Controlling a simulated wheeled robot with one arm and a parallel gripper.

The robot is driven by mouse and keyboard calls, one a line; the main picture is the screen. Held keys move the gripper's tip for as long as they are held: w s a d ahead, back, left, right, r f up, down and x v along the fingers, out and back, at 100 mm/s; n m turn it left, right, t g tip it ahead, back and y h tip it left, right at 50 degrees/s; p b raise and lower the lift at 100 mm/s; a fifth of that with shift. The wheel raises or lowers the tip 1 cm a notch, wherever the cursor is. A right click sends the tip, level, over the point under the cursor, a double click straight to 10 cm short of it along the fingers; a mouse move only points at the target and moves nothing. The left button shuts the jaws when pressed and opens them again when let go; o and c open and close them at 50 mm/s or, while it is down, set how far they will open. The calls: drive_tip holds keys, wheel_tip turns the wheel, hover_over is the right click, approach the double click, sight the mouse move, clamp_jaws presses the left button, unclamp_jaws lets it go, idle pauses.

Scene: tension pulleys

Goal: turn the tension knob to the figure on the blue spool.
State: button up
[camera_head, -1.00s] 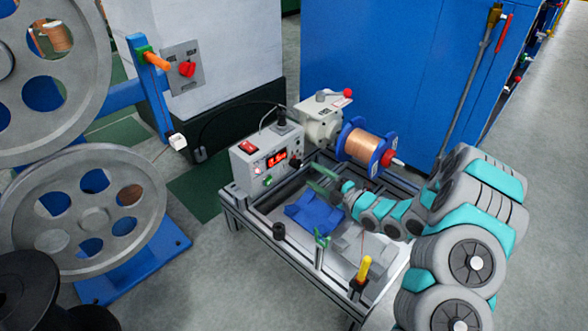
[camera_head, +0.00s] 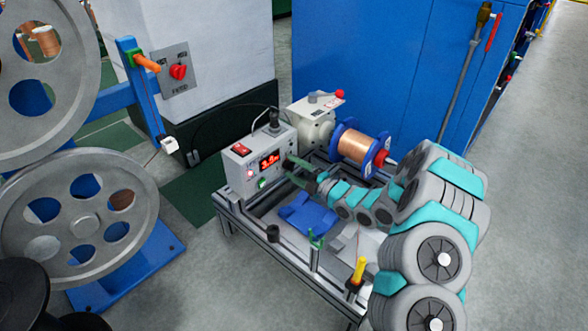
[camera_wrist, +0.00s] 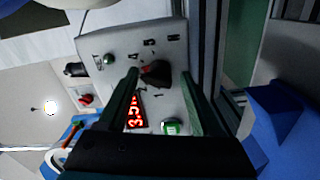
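The grey control box (camera_head: 237,172) has a red lit display (camera_head: 270,160), which seems to start with a 3; the rest is hard to read. In the wrist view the display (camera_wrist: 136,110) appears rotated. The dark tension knob (camera_wrist: 157,73) lies between the two green fingers of my gripper (camera_wrist: 159,75), with a visible gap on each side. In the head view my gripper (camera_head: 294,170) is at the box's front face and hides the knob. The blue spool (camera_head: 344,128) of copper wire sits behind my arm; the figure on its white label is too small to read.
A red switch (camera_head: 241,149) and a green button (camera_wrist: 172,127) are on the box. A blue part (camera_head: 306,217) lies on the frame below my arm. A blue cabinet (camera_head: 380,70) stands behind.

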drive_tip(key=shift+s+f, duration=0.1)
drive_tip(key=shift+f, duration=0.05)
clamp_jaws()
drive_tip(key=shift+f, duration=0.1)
drive_tip(key=shift+s+f+m+p, duration=0.15)
drive_tip(key=shift+m+p, duration=0.25)
drive_tip(key=shift+m, duration=1.3)
drive_tip(key=shift+a, duration=0.1)
drive_tip(key=shift+c, duration=0.5)
unclamp_jaws()
drive_tip(key=shift+o, duration=0.9)
drive_tip(key=shift+a, duration=0.1)
drive_tip(key=shift+r, duration=0.2)
